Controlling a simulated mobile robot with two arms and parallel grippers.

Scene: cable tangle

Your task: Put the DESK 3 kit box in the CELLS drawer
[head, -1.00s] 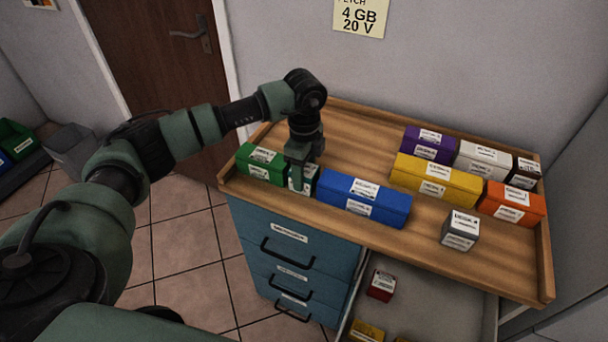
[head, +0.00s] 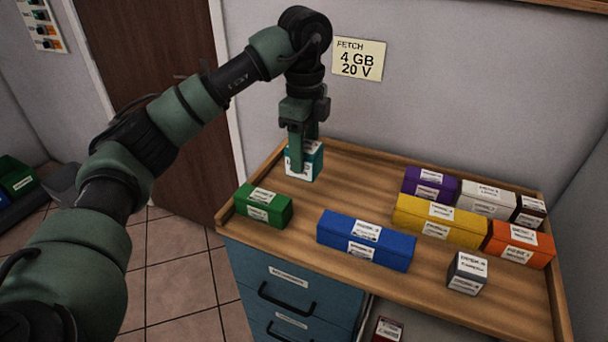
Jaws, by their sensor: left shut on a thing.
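My left gripper (head: 298,165) is shut on a small teal box (head: 316,163) with white labels. It holds the box upright, apparently above the wooden top, behind the gap between the green box and the blue box. The held box's label is too blurred to read, so I cannot confirm that it says DESK 3. No drawer label is readable, so I cannot tell which drawer is CELLS. My right gripper is not in view.
The wooden top (head: 390,188) carries a green box (head: 264,206), a long blue box (head: 366,241), a grey box (head: 467,273), and yellow, purple, white, dark and orange boxes at right. Blue closed drawers (head: 285,283) are below. A note (head: 358,59) hangs on the wall.

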